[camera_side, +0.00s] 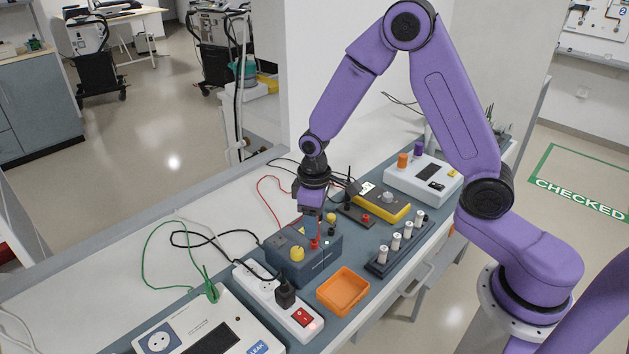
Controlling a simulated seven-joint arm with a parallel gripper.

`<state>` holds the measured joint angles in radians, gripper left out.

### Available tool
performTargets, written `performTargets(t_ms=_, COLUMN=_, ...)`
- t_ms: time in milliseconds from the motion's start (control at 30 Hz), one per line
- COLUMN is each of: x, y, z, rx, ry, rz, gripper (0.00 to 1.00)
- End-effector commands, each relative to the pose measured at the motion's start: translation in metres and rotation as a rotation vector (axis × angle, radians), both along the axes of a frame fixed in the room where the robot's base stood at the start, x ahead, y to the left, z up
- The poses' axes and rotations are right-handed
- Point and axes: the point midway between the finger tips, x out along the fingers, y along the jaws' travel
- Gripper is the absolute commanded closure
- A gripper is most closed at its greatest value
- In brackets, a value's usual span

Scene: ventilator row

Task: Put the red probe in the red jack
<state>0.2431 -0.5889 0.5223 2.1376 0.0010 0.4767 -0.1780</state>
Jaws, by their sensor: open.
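A thin red probe (318,230) stands upright just under my gripper (314,212), with its lower end at the red jack (314,244) on top of a blue-grey box (318,262). I cannot tell from this view how deep the tip sits in the jack. My gripper points down over the box, and its jaws are open around or just above the probe's top. The fingertips are small and partly hidden. A red lead (263,190) loops on the bench to the left of my gripper.
Yellow knobs (297,254) rise from the box. Near it are a power strip (277,297), an orange tray (343,290), a rack of white cylinders (396,242), a yellow meter (382,204) and a white unit (423,177). Green and black cables lie on the left.

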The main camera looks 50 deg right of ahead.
Motion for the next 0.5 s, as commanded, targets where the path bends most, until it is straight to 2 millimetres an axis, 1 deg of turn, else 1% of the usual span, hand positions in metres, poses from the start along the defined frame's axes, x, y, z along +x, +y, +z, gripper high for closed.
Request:
performTargets(t_ms=33, x=0.001, y=0.0, z=0.009, rx=0.002, ry=-0.005, rz=0.0, gripper=0.49)
performTargets(t_ms=267, x=0.001, y=0.0, z=0.054, rx=0.003, ry=-0.007, rz=-0.001, gripper=0.49)
performTargets(t_ms=500, x=0.0, y=0.0, z=0.104, rx=0.003, ry=-0.007, rz=0.0, gripper=0.49)
